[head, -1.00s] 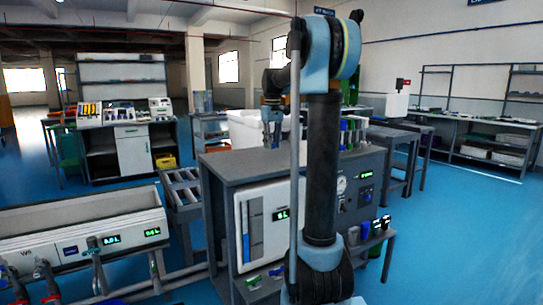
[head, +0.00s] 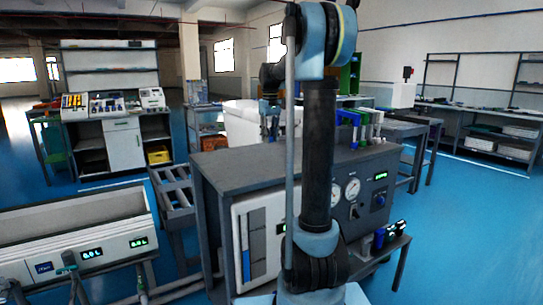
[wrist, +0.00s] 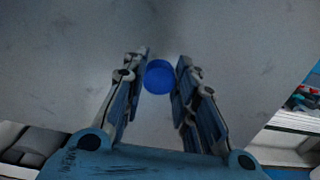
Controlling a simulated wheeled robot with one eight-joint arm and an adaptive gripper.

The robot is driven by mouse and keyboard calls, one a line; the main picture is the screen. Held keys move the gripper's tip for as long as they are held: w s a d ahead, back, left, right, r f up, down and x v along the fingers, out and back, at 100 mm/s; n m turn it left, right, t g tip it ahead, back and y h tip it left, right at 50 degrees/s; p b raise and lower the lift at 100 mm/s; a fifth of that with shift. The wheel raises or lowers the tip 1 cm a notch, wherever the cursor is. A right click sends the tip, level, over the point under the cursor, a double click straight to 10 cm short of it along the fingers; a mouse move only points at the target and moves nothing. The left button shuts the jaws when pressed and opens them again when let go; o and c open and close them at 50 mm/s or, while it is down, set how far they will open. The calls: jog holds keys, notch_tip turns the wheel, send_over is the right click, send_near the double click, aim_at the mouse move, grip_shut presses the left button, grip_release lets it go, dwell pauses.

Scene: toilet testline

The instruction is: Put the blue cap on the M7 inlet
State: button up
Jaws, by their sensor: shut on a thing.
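The blue cap (wrist: 159,76) is a round blue disc between the fingertips of my gripper (wrist: 161,73) in the wrist view. My gripper is shut on it, above a plain grey surface. In the head view my gripper (head: 271,128) hangs over the grey bench, partly hidden behind my arm, and I cannot make out the cap there. I cannot pick out the M7 inlet, as no M7 label is readable in either view.
A grey test bench (head: 235,165) with gauges and a panel stands close in front. Blue and green clamp-like items (head: 360,122) rise at its right end. A white tub (head: 240,118) is behind it. A trough unit with displays (head: 75,225) stands left. Blue floor is open at right.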

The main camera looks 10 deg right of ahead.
aim_at(269, 160)
jog(key=shift+a+f, duration=0.1)
jog(key=shift+f, duration=3.75)
jog(key=o, duration=0.7)
